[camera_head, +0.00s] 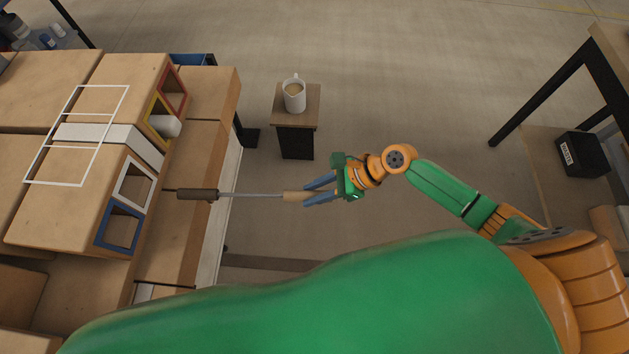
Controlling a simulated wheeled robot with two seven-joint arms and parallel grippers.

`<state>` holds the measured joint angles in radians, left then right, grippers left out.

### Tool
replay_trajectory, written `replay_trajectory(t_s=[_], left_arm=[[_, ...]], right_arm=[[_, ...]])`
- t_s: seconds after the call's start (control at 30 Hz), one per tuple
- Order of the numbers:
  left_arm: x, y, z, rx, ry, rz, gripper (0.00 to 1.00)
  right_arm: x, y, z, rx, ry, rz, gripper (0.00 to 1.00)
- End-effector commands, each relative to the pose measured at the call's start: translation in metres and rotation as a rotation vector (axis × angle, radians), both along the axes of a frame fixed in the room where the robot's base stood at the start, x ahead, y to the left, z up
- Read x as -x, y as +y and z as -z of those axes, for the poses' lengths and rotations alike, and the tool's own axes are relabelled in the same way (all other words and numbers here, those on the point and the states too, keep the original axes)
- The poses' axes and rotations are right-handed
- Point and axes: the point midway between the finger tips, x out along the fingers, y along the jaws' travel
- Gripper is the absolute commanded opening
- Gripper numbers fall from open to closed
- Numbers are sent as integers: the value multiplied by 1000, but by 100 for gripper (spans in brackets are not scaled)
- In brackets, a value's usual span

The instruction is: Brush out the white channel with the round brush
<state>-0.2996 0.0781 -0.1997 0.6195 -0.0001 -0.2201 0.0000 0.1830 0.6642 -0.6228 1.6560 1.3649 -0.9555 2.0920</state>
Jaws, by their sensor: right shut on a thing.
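The round brush has a dark bristle head (197,194), a thin metal rod and a pale wooden handle (294,196). My right gripper (308,191) is shut on the handle, with the brush pointing left. The white channel (134,184) is a square opening with a white rim in the end face of a tan hollow brick (78,190). The bristle head is outside it, to the right of the opening and slightly lower in the picture. I cannot tell whether the thin tip touches the brick. My left gripper is not in view.
A blue-rimmed opening (101,238) adjoins the white one. Yellow (152,109) and red-rimmed (184,92) openings lie farther back, with a white cylinder (168,126) at the yellow one. A mug (294,96) stands on a small stand (310,113). Open floor lies right of the stand.

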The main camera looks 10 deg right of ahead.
Motion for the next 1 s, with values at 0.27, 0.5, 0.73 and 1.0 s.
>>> replay_trajectory(t_s=[0.27, 0.5, 0.73, 1.0], left_arm=[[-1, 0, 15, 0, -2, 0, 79], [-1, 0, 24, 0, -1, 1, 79], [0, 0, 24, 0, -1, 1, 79], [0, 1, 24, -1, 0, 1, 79]], right_arm=[[-12, 36, 1, -4, -2, -1, 0], [-19, 57, 0, -3, -1, 1, 0], [-21, 60, -1, -1, 1, 2, 0], [-21, 60, -2, -1, 1, 2, 0]])
